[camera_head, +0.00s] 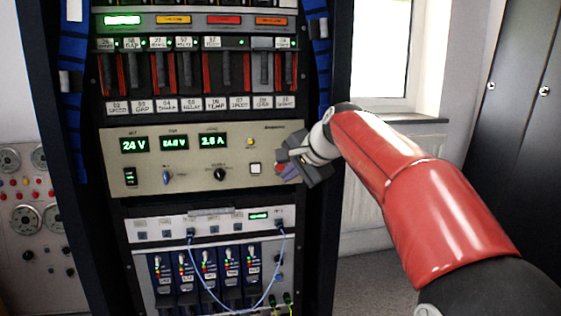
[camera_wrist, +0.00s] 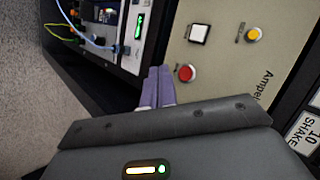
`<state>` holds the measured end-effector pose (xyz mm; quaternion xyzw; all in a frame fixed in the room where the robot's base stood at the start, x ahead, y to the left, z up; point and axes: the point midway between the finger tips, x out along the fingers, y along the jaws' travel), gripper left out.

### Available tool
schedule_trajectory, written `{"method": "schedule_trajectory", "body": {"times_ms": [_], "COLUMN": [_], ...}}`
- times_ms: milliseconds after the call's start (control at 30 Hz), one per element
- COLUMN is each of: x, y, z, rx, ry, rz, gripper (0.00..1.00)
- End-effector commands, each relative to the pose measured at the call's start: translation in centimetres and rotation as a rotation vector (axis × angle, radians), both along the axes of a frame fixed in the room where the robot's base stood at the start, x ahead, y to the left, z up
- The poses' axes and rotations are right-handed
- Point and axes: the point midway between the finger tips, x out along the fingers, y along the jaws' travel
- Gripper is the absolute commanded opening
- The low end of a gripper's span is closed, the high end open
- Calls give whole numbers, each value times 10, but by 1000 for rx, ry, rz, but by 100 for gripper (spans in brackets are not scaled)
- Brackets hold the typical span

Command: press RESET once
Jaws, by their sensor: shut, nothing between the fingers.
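No label reading RESET is legible in either view. The beige power supply panel (camera_head: 205,180) carries a yellow round button (camera_head: 250,142), a white square button (camera_head: 255,168) and a red round button (camera_head: 280,168). The wrist view shows the same yellow button (camera_wrist: 253,34), white button (camera_wrist: 199,33) and red button (camera_wrist: 185,73). My gripper (camera_head: 288,172) is at the panel's right end, partly overlapping the red button's area. In the wrist view its purple fingers (camera_wrist: 158,82) are together and empty, just left of the red button. I cannot tell whether they touch the panel.
Above the panel is a row of black and red switch modules (camera_head: 205,75). Below is a unit with blue modules (camera_head: 215,275) and looping blue cables (camera_head: 283,262). A dark rack post (camera_head: 335,120) stands to the right. The window side (camera_head: 385,50) is clear.

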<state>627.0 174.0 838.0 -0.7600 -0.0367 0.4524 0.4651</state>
Motion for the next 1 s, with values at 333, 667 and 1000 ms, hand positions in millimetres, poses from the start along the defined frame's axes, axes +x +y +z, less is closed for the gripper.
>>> {"method": "schedule_trajectory", "body": {"times_ms": [333, 667, 1000], "x": [30, 32, 32], "y": [8, 9, 9], "z": [1, -1, 0], "rx": [0, 0, 0], "ry": [1, 0, 0], "rz": [-1, 0, 0], "gripper": [0, 0, 0]}}
